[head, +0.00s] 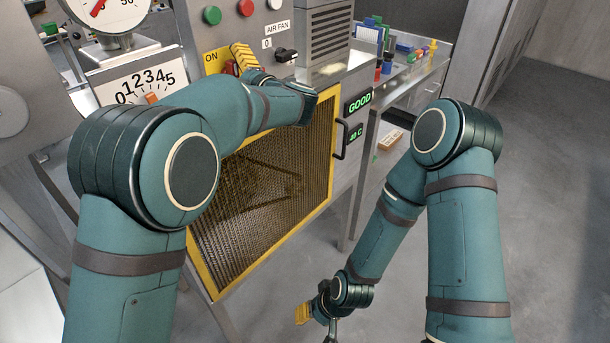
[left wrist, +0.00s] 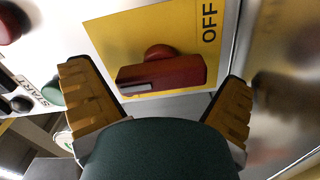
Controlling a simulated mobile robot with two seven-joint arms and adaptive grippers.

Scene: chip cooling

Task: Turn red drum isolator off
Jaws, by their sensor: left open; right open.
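The red drum isolator handle (left wrist: 162,74) sits on a yellow plate (left wrist: 125,35) marked OFF in the left wrist view. Its bar lies across the picture, between the spread fingers of my left gripper (left wrist: 155,80), with a gap on each side. In the head view the yellow plate (head: 211,62) shows the word ON, and a bit of the red handle (head: 230,68) shows beside the yellow fingers of my left gripper (head: 242,58). My right gripper (head: 305,314) hangs low over the floor, open and away from the machine.
An AIR FAN switch (head: 286,55) is right of the plate. Green (head: 212,15) and red (head: 245,7) buttons sit above. A numbered dial (head: 150,97) is at left. A yellow-framed mesh panel (head: 255,190) stands below my left arm. The floor at right is clear.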

